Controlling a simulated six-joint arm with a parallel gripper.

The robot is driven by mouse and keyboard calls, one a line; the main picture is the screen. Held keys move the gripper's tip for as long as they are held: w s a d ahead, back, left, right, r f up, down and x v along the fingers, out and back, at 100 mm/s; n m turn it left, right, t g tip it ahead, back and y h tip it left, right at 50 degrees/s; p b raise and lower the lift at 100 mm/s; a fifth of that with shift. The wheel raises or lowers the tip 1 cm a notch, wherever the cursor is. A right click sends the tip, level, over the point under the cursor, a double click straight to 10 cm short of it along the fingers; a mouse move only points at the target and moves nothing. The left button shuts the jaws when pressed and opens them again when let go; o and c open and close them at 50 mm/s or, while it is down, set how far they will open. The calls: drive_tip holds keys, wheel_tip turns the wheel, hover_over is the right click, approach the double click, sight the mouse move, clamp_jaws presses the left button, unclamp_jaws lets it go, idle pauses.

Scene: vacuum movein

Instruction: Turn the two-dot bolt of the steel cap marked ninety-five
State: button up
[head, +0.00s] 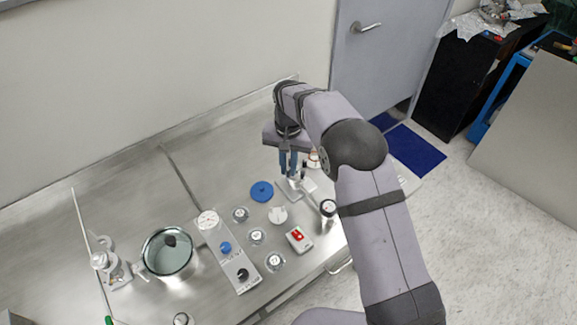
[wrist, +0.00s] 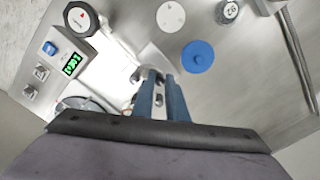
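Several small round steel caps with dark markings stand on the bench in the head view: one at the back (head: 240,213), one in the middle (head: 256,236), one at the front (head: 275,260). A cap also shows at the top of the wrist view (wrist: 228,10). The markings and bolt dots are too small to read, so I cannot tell which is ninety-five. My gripper (head: 289,172) points down, to the right of and behind these caps. In the wrist view its blue fingers (wrist: 159,82) stand apart, with a small metal part showing between them. Nothing is visibly held.
A blue disc (head: 262,191) and a white disc (head: 278,215) lie between my gripper and the caps. A red-button box (head: 298,238) and a black-sided dial (head: 328,207) stand at right. A knob panel (head: 233,262) and lidded pot (head: 167,252) stand left. The back-left bench is clear.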

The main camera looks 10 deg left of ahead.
drive_tip(key=o, duration=0.3)
drive_tip(key=shift+r, duration=0.1)
drive_tip(key=shift+r+b, duration=1.2)
drive_tip(key=shift+r, duration=2.45)
drive_tip(key=shift+c, duration=0.6)
drive_tip(key=shift+w+d, duration=0.1)
drive_tip(key=shift+d, duration=0.05)
drive_tip(key=shift+c, duration=0.8)
drive_tip(key=w+d+f+m, duration=0.2)
drive_tip(key=w+d+f, duration=0.1)
drive_tip(key=d, duration=0.5)
drive_tip(key=m+g+y, duration=0.2)
drive_tip(key=m+y, duration=0.2)
drive_tip(key=m, duration=0.6)
approach(289, 170)
drive_tip(key=shift+p+x, duration=0.8)
drive_tip(key=shift+x, duration=3.4)
